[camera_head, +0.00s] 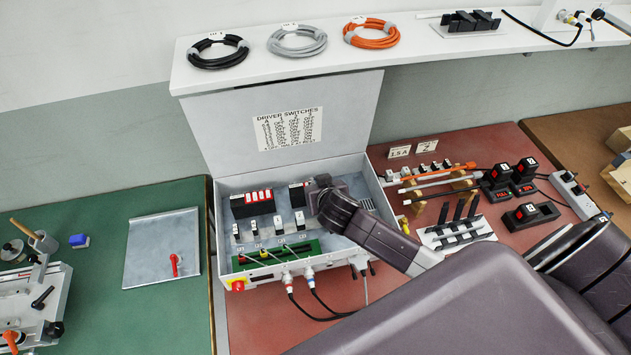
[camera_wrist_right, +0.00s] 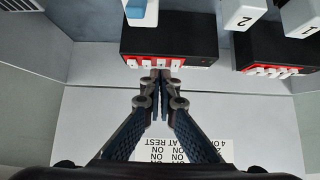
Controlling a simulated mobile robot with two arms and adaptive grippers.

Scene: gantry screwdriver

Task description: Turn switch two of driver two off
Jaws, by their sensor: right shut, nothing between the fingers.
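Two black driver blocks with red switch banks sit in the open grey box (camera_head: 373,197). The left block (camera_head: 252,203) is in plain view in the head view; the right block (camera_head: 297,194) is partly hidden by my right gripper (camera_head: 322,190). The right wrist view is upside down. There, my right gripper (camera_wrist_right: 160,76) is shut and empty, its tips at the edge of the nearer block (camera_wrist_right: 170,42). Its row of small white switches (camera_wrist_right: 153,63) on red is just beyond the tips; contact cannot be told. The other block (camera_wrist_right: 268,45) is to the right. My left gripper is not in view.
The raised lid (camera_head: 350,110) bears a DRIVER SWITCHES chart (camera_head: 287,129). White numbered parts (camera_wrist_right: 240,14) stand close to the blocks. A green terminal strip (camera_head: 277,255) with cables lines the box's front. Black devices (camera_head: 497,177) and tools lie at right.

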